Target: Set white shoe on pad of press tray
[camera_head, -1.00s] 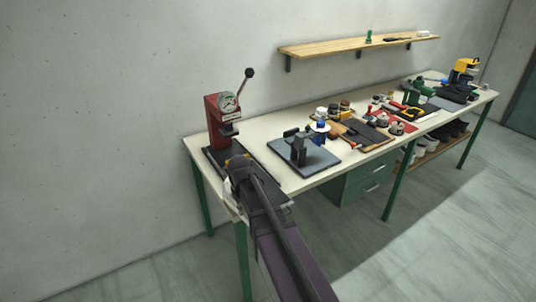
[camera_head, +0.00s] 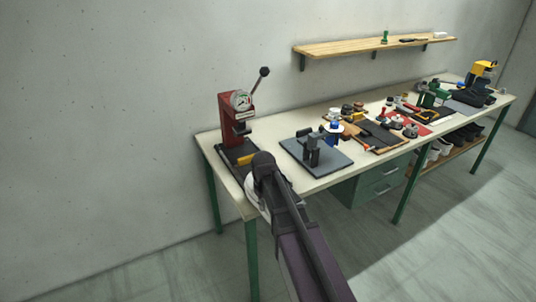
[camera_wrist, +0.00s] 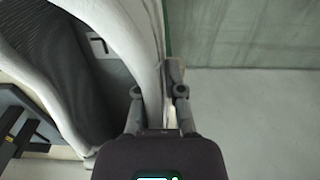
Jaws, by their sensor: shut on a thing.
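The white shoe (camera_head: 252,188) shows only partly in the head view, beside and below my gripper (camera_head: 262,178) at the near left end of the table. In the wrist view the shoe's pale upper (camera_wrist: 125,35) and dark ribbed inside (camera_wrist: 55,50) fill the upper left. My gripper (camera_wrist: 158,95) is shut on the shoe's wall there, one finger on each side. The red press (camera_head: 238,112) with a gauge and lever stands at the table's left end. Its dark tray (camera_head: 228,156) lies in front, partly hidden by my arm. I cannot make out the pad clearly.
A grey plate (camera_head: 325,165) with a dark stand lies right of the press on the pale table (camera_head: 308,186). Several tools and jars stand farther right. A wooden shelf (camera_head: 350,48) hangs on the wall above. Bare floor lies in front.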

